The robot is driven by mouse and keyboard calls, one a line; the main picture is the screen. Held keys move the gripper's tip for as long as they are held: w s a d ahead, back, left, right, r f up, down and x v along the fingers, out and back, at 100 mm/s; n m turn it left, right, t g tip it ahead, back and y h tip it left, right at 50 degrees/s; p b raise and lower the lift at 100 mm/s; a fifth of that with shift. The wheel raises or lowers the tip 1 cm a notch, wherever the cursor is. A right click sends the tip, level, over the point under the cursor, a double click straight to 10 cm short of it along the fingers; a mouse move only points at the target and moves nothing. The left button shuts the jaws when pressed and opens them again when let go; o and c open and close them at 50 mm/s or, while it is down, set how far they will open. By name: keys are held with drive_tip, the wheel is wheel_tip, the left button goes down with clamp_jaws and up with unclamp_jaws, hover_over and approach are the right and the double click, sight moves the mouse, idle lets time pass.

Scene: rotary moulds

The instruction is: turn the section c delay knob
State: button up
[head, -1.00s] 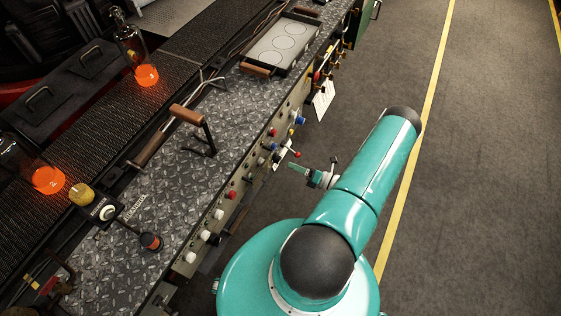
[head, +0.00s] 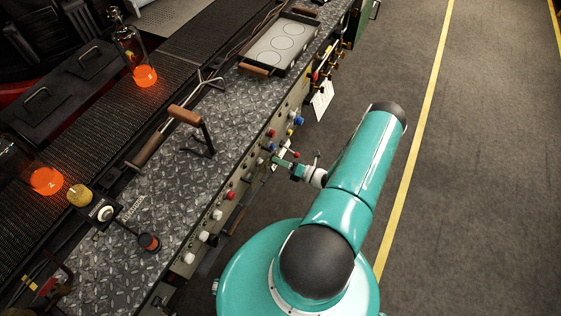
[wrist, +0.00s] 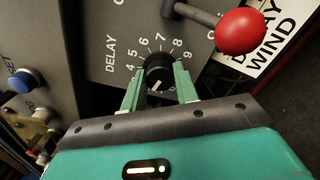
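The delay knob is a small black dial (wrist: 159,70) with a white pointer mark. In the wrist view it sits on a grey panel inside a ring of printed numbers, beside the word DELAY. My gripper (wrist: 160,82) has its two green fingers apart, one on each side of the dial. I cannot tell whether the fingers touch it. In the head view my gripper (head: 277,160) is at the side panel of the machine, and the dial cannot be made out there. No section letter is readable.
A lever with a red ball (wrist: 241,31) sticks out just right of the dial, near a white label reading DELAY WIND. A blue button (wrist: 22,80) is at the left. Several coloured buttons line the panel edge (head: 232,196). The floor (head: 470,180) to the right is clear.

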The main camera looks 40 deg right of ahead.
drive_tip(key=shift+n, duration=0.3)
drive_tip(key=n, duration=1.1)
drive_tip(key=shift+n, duration=0.3)
idle(0.5)
drive_tip(key=o, duration=1)
drive_tip(key=v, duration=1.3)
drive_tip(key=shift+s, duration=0.4)
